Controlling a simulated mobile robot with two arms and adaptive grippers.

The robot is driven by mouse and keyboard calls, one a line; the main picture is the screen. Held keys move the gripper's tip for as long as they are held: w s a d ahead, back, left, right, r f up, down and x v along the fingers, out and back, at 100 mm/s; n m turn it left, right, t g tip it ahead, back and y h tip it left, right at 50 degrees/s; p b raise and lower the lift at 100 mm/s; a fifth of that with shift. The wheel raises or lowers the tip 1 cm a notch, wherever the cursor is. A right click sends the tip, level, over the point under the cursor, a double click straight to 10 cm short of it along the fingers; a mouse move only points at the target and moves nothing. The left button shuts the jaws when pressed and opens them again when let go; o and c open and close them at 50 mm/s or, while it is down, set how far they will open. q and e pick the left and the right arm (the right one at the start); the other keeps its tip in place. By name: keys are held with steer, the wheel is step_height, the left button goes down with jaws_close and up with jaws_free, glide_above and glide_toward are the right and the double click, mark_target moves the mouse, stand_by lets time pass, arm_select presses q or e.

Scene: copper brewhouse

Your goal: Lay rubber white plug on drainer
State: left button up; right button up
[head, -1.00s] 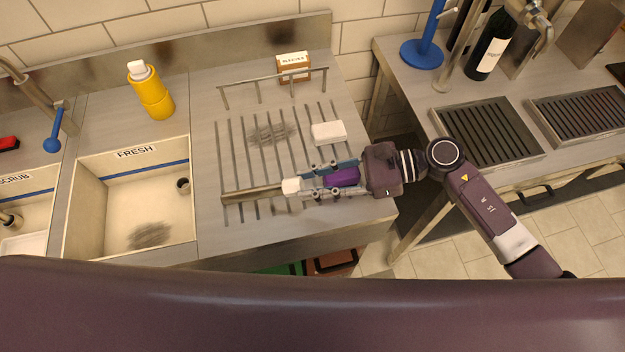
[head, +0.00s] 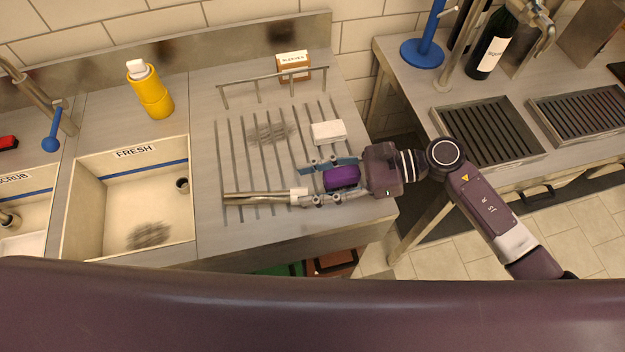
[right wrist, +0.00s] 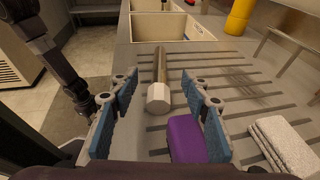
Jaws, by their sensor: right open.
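The white plug (head: 298,193) is a small faceted block at the right end of a metal bar on the drainer (head: 235,140), a ribbed steel surface. In the right wrist view the plug (right wrist: 158,97) shows ahead of and between my fingers, touching neither. I cannot tell whether plug and bar are joined. My right gripper (head: 308,184) is open above the front right of the drainer, its fingers spread on either side of a purple block (head: 342,178). The purple block also shows between the fingers in the right wrist view (right wrist: 185,138). My left gripper is out of view.
A white block (head: 329,132) lies on the drainer behind my right gripper. A low metal rail (head: 275,78) and a small labelled box (head: 293,66) stand at the back. The FRESH basin (head: 130,190) and a yellow bottle (head: 150,92) are to the left.

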steer(key=shift+d+r, duration=0.1)
stand_by(0.6)
steer(key=shift+w+d+r+b, duration=0.1)
steer(key=shift+d+r+b, duration=0.1)
steer(key=shift+d+r, duration=0.4)
steer(key=shift+d+r+b, duration=0.15)
steer(key=shift+d+r, duration=0.15)
steer(key=shift+d, duration=0.5)
steer(key=v, duration=1.2)
stand_by(0.7)
